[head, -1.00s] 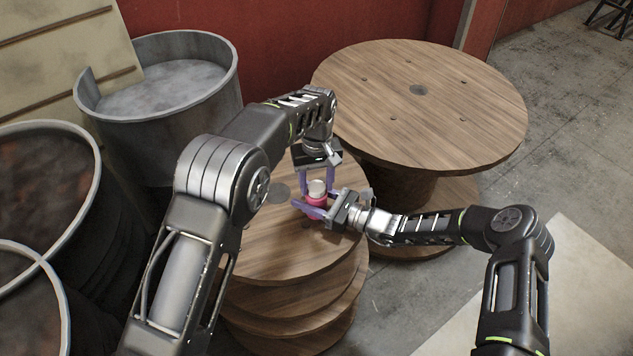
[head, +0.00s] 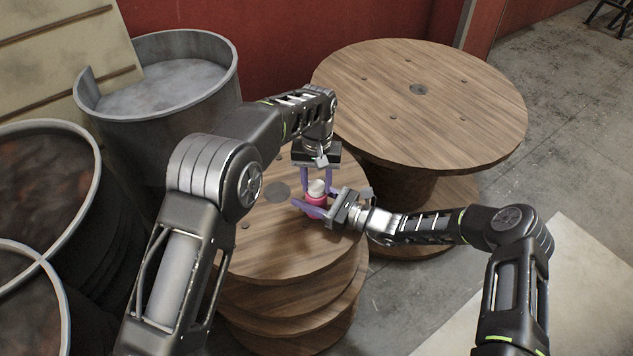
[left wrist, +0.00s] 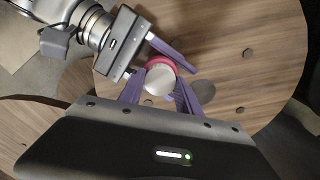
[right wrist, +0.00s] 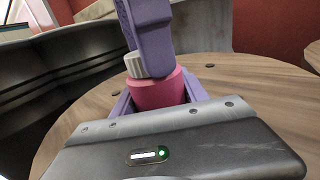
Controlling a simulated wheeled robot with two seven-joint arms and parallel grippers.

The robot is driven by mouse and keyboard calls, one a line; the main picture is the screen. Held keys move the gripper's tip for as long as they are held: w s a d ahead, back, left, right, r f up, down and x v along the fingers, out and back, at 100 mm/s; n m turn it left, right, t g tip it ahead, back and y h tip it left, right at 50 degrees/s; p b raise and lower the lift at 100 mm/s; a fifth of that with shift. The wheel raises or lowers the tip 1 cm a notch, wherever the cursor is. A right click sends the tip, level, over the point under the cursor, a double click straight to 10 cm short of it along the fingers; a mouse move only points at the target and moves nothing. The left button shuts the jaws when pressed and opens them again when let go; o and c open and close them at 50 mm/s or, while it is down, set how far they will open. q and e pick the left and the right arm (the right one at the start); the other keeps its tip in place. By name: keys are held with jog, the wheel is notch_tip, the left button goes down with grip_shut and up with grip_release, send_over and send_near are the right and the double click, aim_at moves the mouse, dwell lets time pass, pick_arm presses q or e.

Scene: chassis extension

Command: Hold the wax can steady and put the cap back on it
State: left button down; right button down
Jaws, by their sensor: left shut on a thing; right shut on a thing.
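The wax can (head: 316,202) is pink and stands upright over the near spool top; it also shows in the right wrist view (right wrist: 160,90). My right gripper (head: 315,208) comes from the right and is shut on the can's body. The pale ribbed cap (head: 317,187) is at the can's top, also in the right wrist view (right wrist: 148,65). My left gripper (left wrist: 160,85) points down from above and is shut on the cap (left wrist: 159,80). The cap looks in line with the can's top or very close to it; the fingers hide part of the joint, so I cannot tell whether it is seated.
The near wooden spool top (head: 280,245) is otherwise bare around the can. A larger spool (head: 430,110) stands behind to the right. Grey metal drums (head: 155,110) stand at the left, close to my left arm. A red wall (head: 270,45) is behind.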

pick_arm(q)
jog(key=shift+m, duration=0.6)
jog(key=c, duration=0.7)
grip_release()
jog(key=shift+c, duration=0.2)
jog(key=shift+r, duration=0.1)
notch_tip(320, 180, up, 12)
pick_arm(e)
jog(key=c, duration=0.5)
grip_release()
